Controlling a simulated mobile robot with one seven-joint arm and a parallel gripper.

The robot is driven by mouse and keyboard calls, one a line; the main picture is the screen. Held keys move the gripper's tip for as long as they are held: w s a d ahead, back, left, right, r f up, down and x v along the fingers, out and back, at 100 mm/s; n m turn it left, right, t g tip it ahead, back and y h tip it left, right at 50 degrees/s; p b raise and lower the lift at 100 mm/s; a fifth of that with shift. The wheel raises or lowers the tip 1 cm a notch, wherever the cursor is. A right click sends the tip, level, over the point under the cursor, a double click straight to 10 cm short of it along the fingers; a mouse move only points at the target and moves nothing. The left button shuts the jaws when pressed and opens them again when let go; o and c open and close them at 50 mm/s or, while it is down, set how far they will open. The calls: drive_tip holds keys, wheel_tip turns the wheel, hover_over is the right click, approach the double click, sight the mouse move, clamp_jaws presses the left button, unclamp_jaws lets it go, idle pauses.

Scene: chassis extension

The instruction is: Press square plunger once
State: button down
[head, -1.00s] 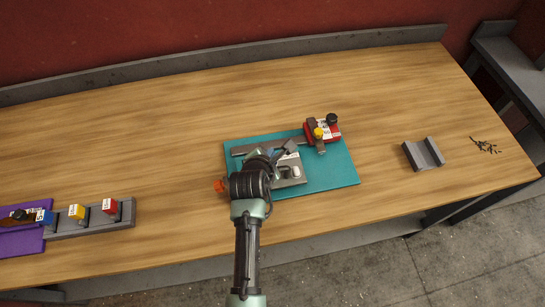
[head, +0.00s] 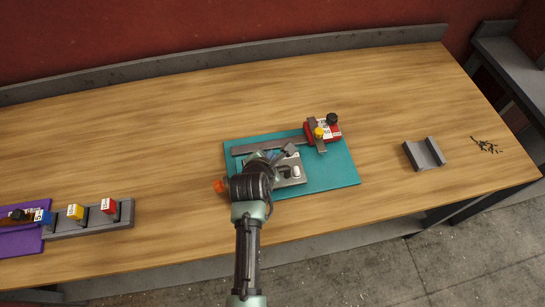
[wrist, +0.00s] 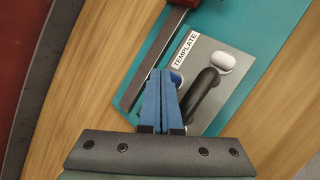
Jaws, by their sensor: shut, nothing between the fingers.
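My gripper (wrist: 163,76) is shut and empty, its two blue fingers pressed together. In the wrist view the fingertips are over the left edge of a grey plate (wrist: 215,50) labelled TEMPLATE. A white rounded knob (wrist: 222,62) and a black handle (wrist: 198,92) stand on the plate, right of the fingers. A small pale-blue piece (wrist: 176,78) beside the fingertips is partly hidden by them. I cannot tell which part is the square plunger. In the head view my wrist covers part of the plate, and the white knob (head: 295,171) shows to its right.
The plate lies on a teal mat (head: 335,178) with a grey bar. A red block (head: 335,131) with yellow and black knobs stands at its back right. A grey cradle (head: 424,154) is at the right; a grey rack (head: 90,223) with coloured tags is at the left.

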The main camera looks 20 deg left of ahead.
drive_tip(key=shift+f, duration=0.25)
idle(0.4)
drive_tip(key=shift+r+p, duration=0.8)
drive_tip(key=shift+r, duration=0.05)
drive_tip(key=shift+r, duration=0.1)
wheel_tip(320, 180, up, 5)
drive_tip(key=p, duration=0.5)
idle(0.6)
